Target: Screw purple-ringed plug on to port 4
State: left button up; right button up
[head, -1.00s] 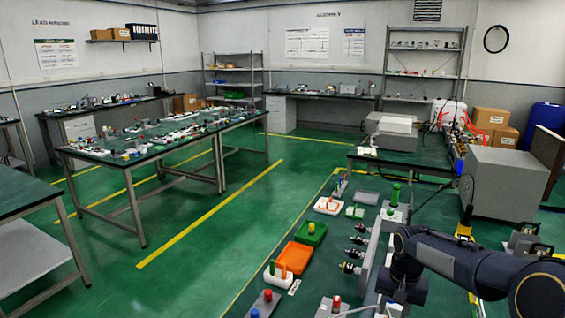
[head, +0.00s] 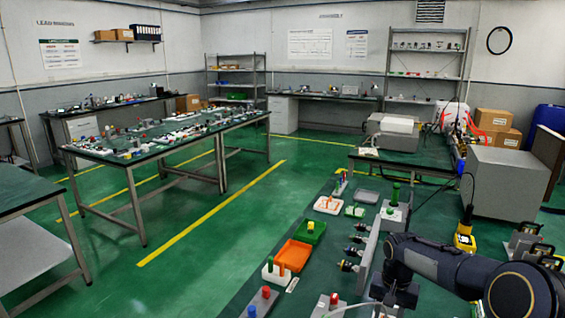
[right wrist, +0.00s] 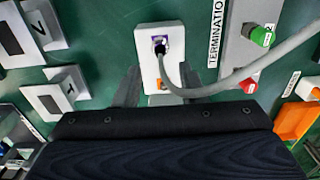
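The purple-ringed plug (right wrist: 160,42) sits at the far end of a white block (right wrist: 161,62) in the right wrist view. A grey cable (right wrist: 225,88) runs from it, curving to the right. My right gripper (right wrist: 160,90) has its two dark fingers apart, one on each side of the white block's near part. Nothing is clearly clamped between them. In the head view several dark ports (head: 352,252) stick out to the left from an upright grey panel (head: 370,248); their numbers cannot be read. My left gripper is not in view.
A grey termination box (right wrist: 245,40) with a green knob (right wrist: 261,37) stands right of the block. Grey-white blocks (right wrist: 62,92) stand at the left. Orange (head: 289,256) and green (head: 308,231) trays lie left of the panel on the bench.

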notch_tip(320, 180, down, 7)
jog(key=b, duration=0.4)
jog(key=shift+r, duration=0.1)
dwell(0.8)
grip_shut()
jog(key=shift+r, duration=0.2)
jog(key=shift+r+p, duration=2.3)
jog(key=shift+r, duration=0.55)
